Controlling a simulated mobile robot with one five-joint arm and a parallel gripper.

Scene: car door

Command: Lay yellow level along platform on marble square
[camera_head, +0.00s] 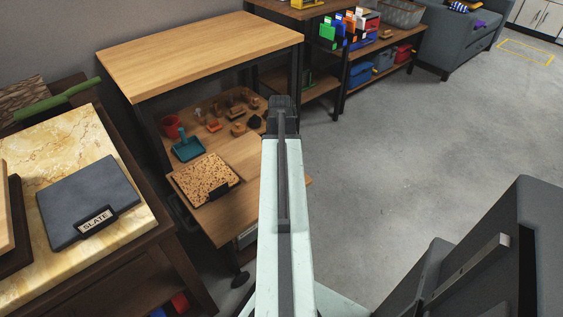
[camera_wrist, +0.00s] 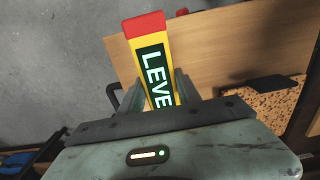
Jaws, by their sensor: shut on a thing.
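The yellow level (camera_wrist: 154,68) has a red end cap and a dark green label reading "LEVE". In the wrist view my gripper (camera_wrist: 162,88) is shut on it, with a finger on each side. The level's other end is hidden behind the gripper body. In the head view my arm hides the level. A yellow-cream marble-patterned square top (camera_head: 75,140) lies on a dark wooden stand at the left. A dark square labelled SLATE (camera_head: 88,198) rests on it. My gripper is to the right of this stand, apart from it. I cannot make out which part is the platform.
A wooden bench (camera_head: 200,50) stands behind, with several small items and a speckled square (camera_head: 205,178) on its lower shelf. The speckled square also shows in the wrist view (camera_wrist: 275,100). A green bar (camera_head: 60,102) lies behind the marble top. The floor at right is mostly clear.

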